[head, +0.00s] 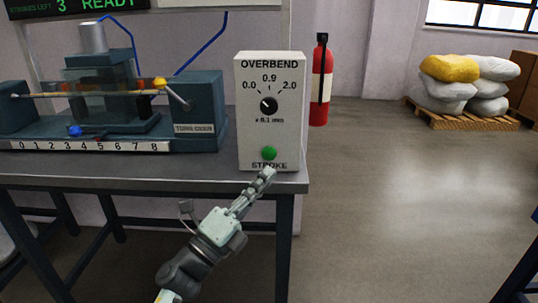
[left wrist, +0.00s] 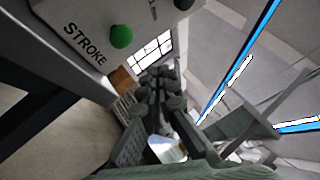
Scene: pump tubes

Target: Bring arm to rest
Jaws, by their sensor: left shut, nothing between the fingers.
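My left gripper (head: 266,176) is shut and empty. Its fingertips are just below the green STROKE button (head: 269,153) on the front of the white OVERBEND control box (head: 270,126); whether they touch the box I cannot tell. In the left wrist view, the shut fingers (left wrist: 158,78) point away from the camera, and the green button (left wrist: 121,37) is at upper left, apart from them. My right gripper is not in view.
The dark workbench (head: 222,172) has its front edge near my left gripper. A tube bender (head: 112,105) with a numbered scale stands on its left. A red fire extinguisher (head: 321,85) hangs behind. Sacks lie on a pallet (head: 467,120).

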